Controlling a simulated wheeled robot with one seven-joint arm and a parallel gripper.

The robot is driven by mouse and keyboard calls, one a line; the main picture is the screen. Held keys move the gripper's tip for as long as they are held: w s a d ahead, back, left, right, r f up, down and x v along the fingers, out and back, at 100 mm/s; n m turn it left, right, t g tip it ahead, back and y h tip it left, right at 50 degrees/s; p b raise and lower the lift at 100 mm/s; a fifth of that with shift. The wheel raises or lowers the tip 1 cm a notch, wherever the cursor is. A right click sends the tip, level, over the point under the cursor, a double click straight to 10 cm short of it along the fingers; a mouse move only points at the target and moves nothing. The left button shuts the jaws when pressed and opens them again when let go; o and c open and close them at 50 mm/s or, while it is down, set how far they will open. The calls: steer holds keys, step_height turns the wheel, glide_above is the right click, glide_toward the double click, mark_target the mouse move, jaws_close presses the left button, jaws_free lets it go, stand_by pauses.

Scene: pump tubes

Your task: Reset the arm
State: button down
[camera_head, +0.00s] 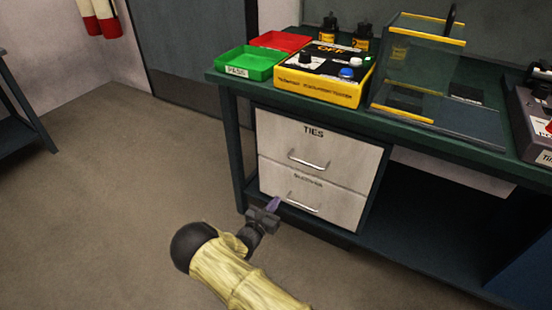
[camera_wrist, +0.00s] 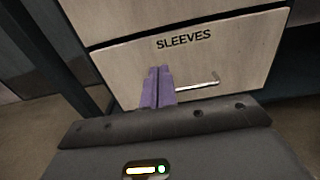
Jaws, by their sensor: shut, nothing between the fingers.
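My gripper (camera_head: 272,207) is at the lower middle of the head view, in front of the lower drawer. Its purple fingers (camera_wrist: 158,88) are together and empty in the wrist view. They point toward the front of the drawer labelled SLEEVES (camera_wrist: 230,60), just left of its metal handle (camera_wrist: 184,91). Whether they touch the drawer or handle I cannot tell. My arm, in a yellowish cover, reaches in from the bottom of the head view. Both the SLEEVES drawer and the TIES drawer (camera_head: 340,152) above it look shut.
The drawers stand under a dark green workbench (camera_head: 420,125). On it are a green tray (camera_head: 250,75), a red tray (camera_head: 280,41), a yellow control box (camera_head: 325,91) and a clear guard (camera_head: 435,75). The floor (camera_head: 120,190) to the left is clear.

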steer(key=s+d+r+m+g+h, duration=0.1)
steer(key=s+d+r+m+g, duration=0.3)
steer(key=s+d+m+g, duration=0.25)
steer(key=s+d+r+m+g+h, duration=0.1)
steer(key=s+d+r+m+g, duration=0.25)
steer(key=d+m+g, duration=0.45)
steer(key=s+d+r+m+t+y+p, duration=0.1)
steer(key=s+d+r+m+y+p, duration=0.1)
steer(key=s+r+m+y, duration=1.2)
steer(key=s+r+m+h+p, duration=0.1)
steer(key=r+p, duration=1.8)
steer(key=r, duration=0.1)
steer(key=s+r+h+p, duration=0.2)
steer(key=r+p, duration=1.7)
steer(key=r, duration=0.1)
steer(key=shift+s+r+m, duration=0.25)
steer(key=shift+r+m, duration=0.1)
steer(key=shift+r, duration=0.05)
steer(key=shift+s, duration=0.1)
